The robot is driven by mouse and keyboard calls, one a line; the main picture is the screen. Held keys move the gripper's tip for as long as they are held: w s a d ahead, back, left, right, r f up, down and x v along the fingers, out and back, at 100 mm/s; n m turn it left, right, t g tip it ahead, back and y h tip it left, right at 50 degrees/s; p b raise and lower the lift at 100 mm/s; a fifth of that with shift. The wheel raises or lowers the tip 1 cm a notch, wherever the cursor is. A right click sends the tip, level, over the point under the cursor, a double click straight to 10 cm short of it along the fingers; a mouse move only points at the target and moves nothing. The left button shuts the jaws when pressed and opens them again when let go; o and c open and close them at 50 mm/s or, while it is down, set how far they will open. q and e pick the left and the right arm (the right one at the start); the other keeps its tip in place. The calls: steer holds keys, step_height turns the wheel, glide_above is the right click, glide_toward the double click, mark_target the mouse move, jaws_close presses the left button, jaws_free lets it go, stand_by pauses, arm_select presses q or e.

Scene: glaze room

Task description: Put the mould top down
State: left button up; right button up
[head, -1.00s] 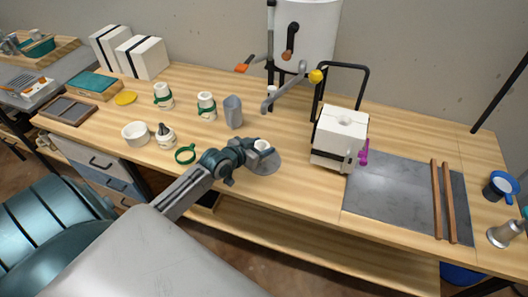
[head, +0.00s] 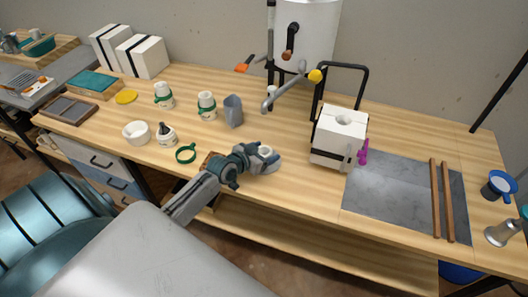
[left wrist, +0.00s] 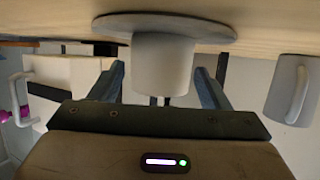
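A small off-white cylinder (left wrist: 165,65) stands against a round grey disc (left wrist: 165,25), which lies at the wooden bench top. The left wrist view shows this upside down. In the head view the cylinder (head: 265,152) shows just beyond my left gripper (head: 252,158), which partly covers the disc (head: 268,166). The fingers of my left gripper (left wrist: 160,75) are apart on both sides of the cylinder, with a visible gap at the left one. A white block mould (head: 340,140) with a round hole in its top sits right of it. My right gripper is out of view.
A grey jug (head: 233,112), a green ring (head: 186,153) and white pots stand left of my gripper. A grey slab (head: 390,190) with two wooden strips (head: 442,200) lies to the right. A white tank (head: 305,35) with a tap arm stands behind. The bench front is clear.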

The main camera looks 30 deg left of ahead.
arm_select(q)
steer(key=shift+r, duration=0.25)
steer(key=p+v, duration=0.1)
steer(key=v, duration=1.1)
steer(key=shift+f, duration=0.15)
